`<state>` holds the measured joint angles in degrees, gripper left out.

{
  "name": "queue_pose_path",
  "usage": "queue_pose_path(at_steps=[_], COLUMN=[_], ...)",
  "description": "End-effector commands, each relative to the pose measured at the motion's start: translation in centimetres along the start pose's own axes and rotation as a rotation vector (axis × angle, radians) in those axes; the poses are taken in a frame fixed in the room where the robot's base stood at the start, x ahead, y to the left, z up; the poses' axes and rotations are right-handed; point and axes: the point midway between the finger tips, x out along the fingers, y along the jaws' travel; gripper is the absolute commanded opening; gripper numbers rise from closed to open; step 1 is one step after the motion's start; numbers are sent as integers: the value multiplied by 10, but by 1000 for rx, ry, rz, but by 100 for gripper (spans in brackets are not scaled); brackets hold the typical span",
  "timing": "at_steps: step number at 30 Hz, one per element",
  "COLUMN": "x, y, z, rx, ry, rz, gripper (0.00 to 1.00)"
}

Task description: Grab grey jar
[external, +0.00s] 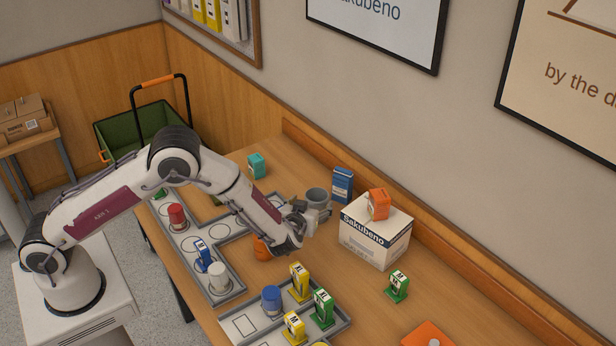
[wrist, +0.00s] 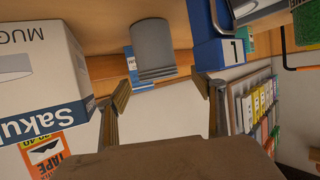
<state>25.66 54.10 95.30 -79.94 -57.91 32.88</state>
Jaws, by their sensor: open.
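The grey jar (external: 316,196) stands on the wooden table, left of the white Sakubeno box. In the wrist view the grey jar (wrist: 153,45) appears upside down, hanging from the table at the top of the picture. My gripper (external: 322,212) is beside the jar in the external view and partly overlaps it there. In the wrist view my gripper (wrist: 162,85) is open, with its fingers spread to the left and right. The jar shows just beyond the fingertips, roughly centred between them. Nothing is between the fingers.
The Sakubeno box (external: 375,238) stands close right of my gripper, with an orange packet (external: 378,204) on top. A blue packet (external: 342,185) stands behind the jar. A grey tray (external: 235,235) with several items lies left. A teal box (external: 257,166) stands farther back.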

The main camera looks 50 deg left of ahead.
Motion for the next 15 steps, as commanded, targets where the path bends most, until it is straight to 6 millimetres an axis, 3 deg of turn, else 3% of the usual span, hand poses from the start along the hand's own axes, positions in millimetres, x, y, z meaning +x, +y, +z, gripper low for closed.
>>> queue_pose_path(at_steps=[15], x=[8], y=[0], z=[-1], rx=[-1], ry=[-1], rz=[0], gripper=[68])
